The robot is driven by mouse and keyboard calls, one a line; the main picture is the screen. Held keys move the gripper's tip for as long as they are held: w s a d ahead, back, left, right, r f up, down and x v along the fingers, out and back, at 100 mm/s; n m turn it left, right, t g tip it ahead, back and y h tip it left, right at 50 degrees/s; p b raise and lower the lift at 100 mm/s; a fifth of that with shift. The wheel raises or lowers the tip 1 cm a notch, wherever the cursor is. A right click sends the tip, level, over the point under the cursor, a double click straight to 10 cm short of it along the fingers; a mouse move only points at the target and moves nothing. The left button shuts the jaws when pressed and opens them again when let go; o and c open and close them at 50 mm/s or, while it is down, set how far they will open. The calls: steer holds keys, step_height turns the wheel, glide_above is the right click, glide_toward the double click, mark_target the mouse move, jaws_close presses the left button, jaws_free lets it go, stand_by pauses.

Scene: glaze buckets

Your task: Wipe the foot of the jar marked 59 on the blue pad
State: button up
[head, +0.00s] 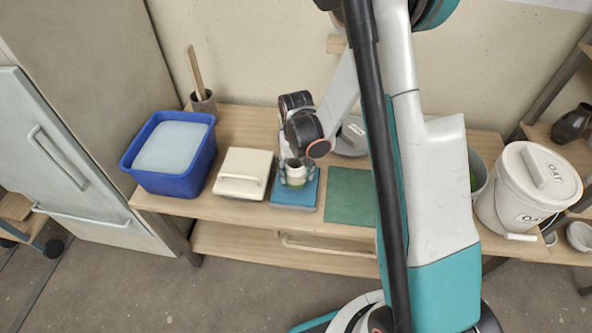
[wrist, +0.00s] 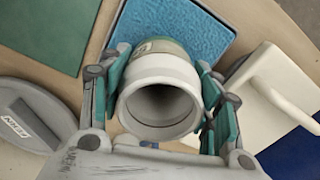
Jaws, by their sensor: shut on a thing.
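The jar (head: 296,173) is small, pale at the rim and green lower down. It is over the blue pad (head: 309,197) on the bench in the head view. In the wrist view the jar (wrist: 160,90) shows its open round mouth toward the camera, with a light label partly visible on its side; I cannot read a number there. My gripper (wrist: 163,100) is shut on the jar, with a green-padded finger on each side. The textured blue pad (wrist: 180,22) shows beyond the jar. The jar's foot is hidden, so I cannot tell whether it touches the pad.
A cream lidded box (head: 243,174) stands left of the pad, and a blue tub (head: 171,150) farther left. A flat green board (head: 350,196) lies to the right. A grey lid marked with a label (wrist: 35,115) lies nearby. A white OAT bucket (head: 527,190) stands at the right.

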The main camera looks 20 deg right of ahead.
mark_target(298, 162)
steer(key=shift+w+f, duration=0.1)
steer(key=shift+w, duration=0.05)
steer(key=shift+w+d, duration=0.4)
steer(key=shift+w, duration=0.3)
steer(key=shift+w+d, duration=0.4)
steer(key=shift+w, duration=0.3)
steer(key=shift+s+a+b, duration=0.25)
steer(key=shift+s+a, duration=0.3)
steer(key=shift+s, duration=0.5)
steer(key=shift+s+a+b, duration=0.2)
steer(key=shift+s+a, duration=0.3)
steer(key=shift+s, duration=0.5)
steer(key=shift+s+a+b, duration=0.25)
steer(key=shift+s+a, duration=0.3)
steer(key=shift+s, duration=0.5)
steer(key=shift+w+d, duration=0.55)
steer(key=shift+w, duration=0.5)
steer(key=shift+w+d, duration=0.55)
steer(key=shift+w, duration=0.45)
steer(key=shift+w+d, duration=0.55)
steer(key=shift+w, duration=0.5)
steer(key=shift+s+a, duration=0.55)
steer(key=shift+s, duration=0.5)
steer(key=shift+s+a, duration=0.6)
steer(key=shift+s, duration=0.4)
steer(key=shift+s+a, duration=0.55)
steer(key=shift+s, duration=0.5)
step_height(298, 162, up, 7)
steer(key=p, duration=0.4)
